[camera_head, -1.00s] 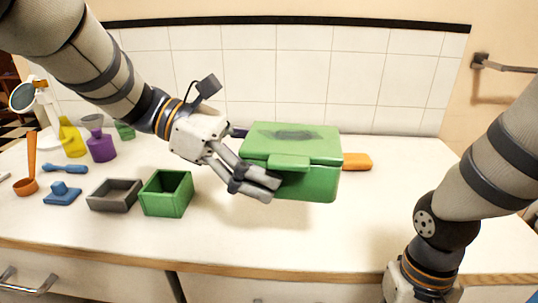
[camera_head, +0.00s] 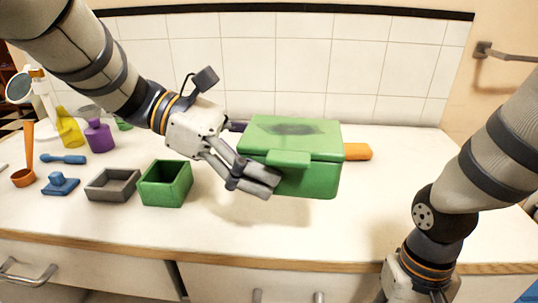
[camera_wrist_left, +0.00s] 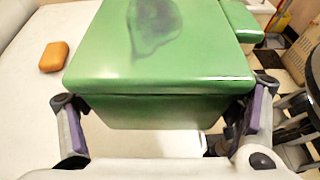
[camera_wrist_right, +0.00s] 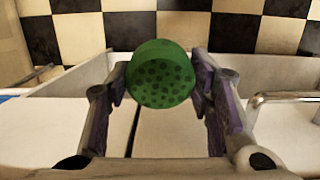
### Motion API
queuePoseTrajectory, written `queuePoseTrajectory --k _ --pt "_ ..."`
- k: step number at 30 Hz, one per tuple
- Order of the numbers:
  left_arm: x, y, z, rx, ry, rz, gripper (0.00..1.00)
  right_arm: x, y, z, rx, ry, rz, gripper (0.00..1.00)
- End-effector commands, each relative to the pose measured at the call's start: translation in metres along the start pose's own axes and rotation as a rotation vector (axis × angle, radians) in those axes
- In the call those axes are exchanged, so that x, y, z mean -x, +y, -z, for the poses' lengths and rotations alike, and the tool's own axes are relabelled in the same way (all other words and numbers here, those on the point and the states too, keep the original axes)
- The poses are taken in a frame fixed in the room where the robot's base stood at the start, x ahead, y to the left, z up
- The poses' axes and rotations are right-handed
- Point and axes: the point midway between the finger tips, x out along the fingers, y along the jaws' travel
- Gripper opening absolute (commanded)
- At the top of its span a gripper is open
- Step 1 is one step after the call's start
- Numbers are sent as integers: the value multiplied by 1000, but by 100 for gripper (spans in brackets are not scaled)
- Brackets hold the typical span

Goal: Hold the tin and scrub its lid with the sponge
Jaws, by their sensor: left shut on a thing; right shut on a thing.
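The green tin (camera_head: 312,180) is held up above the counter by my left gripper (camera_head: 258,172), whose fingers close on its sides. Its lid (camera_head: 270,142) is shut and carries a dark smudge (camera_head: 292,128). In the left wrist view the tin (camera_wrist_left: 150,108) sits between both fingers and the smudge (camera_wrist_left: 155,22) shows on top. My right gripper (camera_wrist_right: 160,88) is shut on a round green sponge with dark spots (camera_wrist_right: 162,78). The sponge is over the floor and drawers, apart from the tin. In the head view the right fingers and sponge are out of frame.
An orange block (camera_head: 357,151) lies behind the tin. A green open box (camera_head: 166,186), a grey tray (camera_head: 113,186), a blue stamp-like piece (camera_head: 60,184), a purple bottle (camera_head: 98,137) and a yellow bottle (camera_head: 68,128) stand at left. The counter's right side is clear.

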Motion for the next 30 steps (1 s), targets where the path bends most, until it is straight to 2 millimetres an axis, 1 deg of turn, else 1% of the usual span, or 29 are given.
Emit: queuePoseTrajectory --k 1,30 --pt "-2 4 6 5 -1 2 51 -6 0 0 0 -11 0 26" --pt "-12 61 54 4 -1 1 51 -78 0 -5 0 -125 0 26"
